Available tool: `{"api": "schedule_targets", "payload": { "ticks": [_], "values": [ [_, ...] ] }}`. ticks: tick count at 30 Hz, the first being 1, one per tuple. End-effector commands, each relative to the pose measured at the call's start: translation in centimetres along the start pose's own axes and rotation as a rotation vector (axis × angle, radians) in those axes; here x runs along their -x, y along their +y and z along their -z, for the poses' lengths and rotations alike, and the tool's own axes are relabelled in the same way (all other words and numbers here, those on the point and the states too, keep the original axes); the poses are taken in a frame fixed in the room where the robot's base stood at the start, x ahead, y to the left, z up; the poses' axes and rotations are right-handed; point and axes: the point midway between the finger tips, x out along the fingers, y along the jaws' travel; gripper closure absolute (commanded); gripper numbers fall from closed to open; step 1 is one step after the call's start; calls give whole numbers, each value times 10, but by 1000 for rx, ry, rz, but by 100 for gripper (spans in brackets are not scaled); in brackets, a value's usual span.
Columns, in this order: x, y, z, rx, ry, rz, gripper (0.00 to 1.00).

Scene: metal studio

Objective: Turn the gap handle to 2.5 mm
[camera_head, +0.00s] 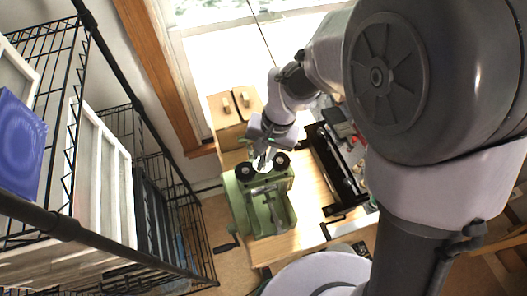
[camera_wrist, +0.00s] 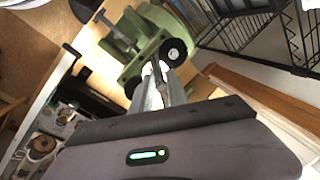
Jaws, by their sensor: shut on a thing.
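A green machine (camera_head: 240,203) stands on the wooden bench, with two round black knobs on its top, one on the left (camera_head: 245,171) and one on the right (camera_head: 282,159). It also shows in the wrist view (camera_wrist: 142,58). My gripper (camera_head: 262,163) reaches down to the machine top between the knobs. In the wrist view its fingers (camera_wrist: 160,78) are shut on a small pale part there, apparently the gap handle, which they mostly hide. The black knobs (camera_wrist: 174,52) lie either side of the fingertips. No gap scale can be read.
A crank handle (camera_head: 229,244) sticks out at the machine's lower left. A wooden box (camera_head: 226,117) with pegs stands behind it. A black-edged tray (camera_head: 336,165) and tools lie to the right. A black wire rack (camera_head: 170,185) stands on the left. Bare bench (camera_head: 312,200) shows right of the machine.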

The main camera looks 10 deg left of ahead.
Motion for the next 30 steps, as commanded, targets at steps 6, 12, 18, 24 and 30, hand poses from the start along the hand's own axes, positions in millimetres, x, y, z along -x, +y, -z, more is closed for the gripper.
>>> {"api": "schedule_targets", "payload": {
  "ticks": [6,12,18,24,30],
  "values": [
    [1,0,1,1,2,1,61],
    [0,0,0,1,1,1,60],
    [9,-1,1,2,3,2,60],
    [64,-1,2,1,7,4,60],
    [130,-1,2,1,6,3,60]
  ]
}}
